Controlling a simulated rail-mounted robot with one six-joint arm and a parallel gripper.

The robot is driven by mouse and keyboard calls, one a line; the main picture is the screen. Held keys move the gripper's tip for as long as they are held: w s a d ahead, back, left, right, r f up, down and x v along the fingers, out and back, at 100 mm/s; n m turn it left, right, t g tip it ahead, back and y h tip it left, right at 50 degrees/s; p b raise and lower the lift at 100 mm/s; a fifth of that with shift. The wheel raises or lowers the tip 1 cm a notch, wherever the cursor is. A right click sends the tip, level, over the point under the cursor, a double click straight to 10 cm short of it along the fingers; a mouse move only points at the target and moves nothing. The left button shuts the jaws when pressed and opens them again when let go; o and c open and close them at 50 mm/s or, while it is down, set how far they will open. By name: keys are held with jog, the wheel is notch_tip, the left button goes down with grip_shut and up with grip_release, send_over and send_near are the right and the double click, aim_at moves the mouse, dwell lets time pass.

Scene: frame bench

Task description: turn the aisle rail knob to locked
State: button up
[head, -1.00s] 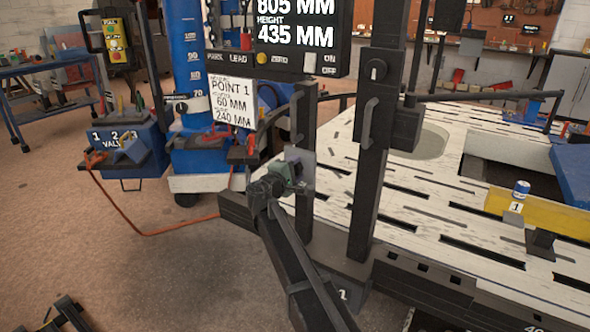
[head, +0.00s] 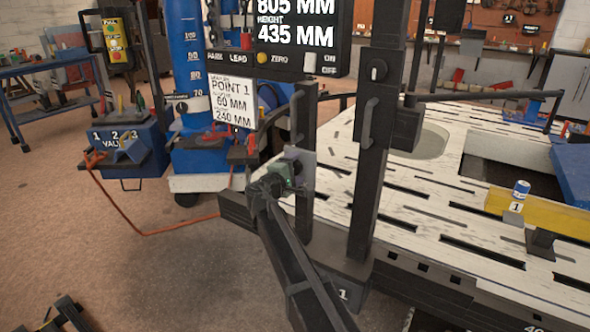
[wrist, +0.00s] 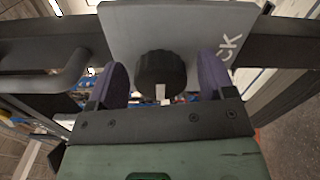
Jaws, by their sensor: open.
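A dark ribbed knob (wrist: 160,75) with a pale mark on its lower side stands out from a grey plate (wrist: 125,28); part of a word ending in "CK" shows on the plate. My gripper (wrist: 165,80) is open, with one purple finger on each side of the knob and a visible gap on both sides. In the head view my gripper (head: 285,176) is in front of the grey plate (head: 307,181) on the shorter dark post, and mostly hides the knob there. The knob's setting cannot be read for certain.
A taller dark post (head: 368,150) with another black knob (head: 376,70) stands to the right. A display box (head: 290,45) hangs above. The slotted white bench (head: 420,185) lies behind, with a yellow bar (head: 545,212). Open floor (head: 140,270) lies to the left.

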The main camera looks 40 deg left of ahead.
jog(key=s+d, duration=0.1)
jog(key=s, duration=0.9)
jog(key=shift+s, duration=0.25)
jog(key=d+f+m+g+h, duration=0.2)
jog(key=d+f+m+g, duration=0.15)
jog(key=d, duration=0.65)
jog(key=d+f+m+g+h, duration=0.1)
jog(key=d+f+m+g, duration=0.3)
jog(key=d, duration=0.6)
jog(key=d+f+m+g+h, duration=0.2)
jog(key=d+f+m+g, duration=0.15)
jog(key=d+f, duration=0.45)
jog(key=s+d+f+m+g+y, duration=0.1)
jog(key=s+d+m+g, duration=0.15)
jog(key=d, duration=1.15)
jog(key=s+d+m+g+y, duration=0.15)
jog(key=d+m, duration=0.25)
jog(key=d, duration=0.9)
jog(key=s+d+f+m+g+y, duration=0.1)
jog(key=s+d+m+g, duration=0.2)
jog(key=d, duration=1.1)
notch_tip(320, 180, up, 36)
jog(key=w+p, duration=0.1)
jog(key=p, duration=3.5)
jog(key=shift+r+m, duration=0.15)
jog(key=shift+m, duration=0.2)
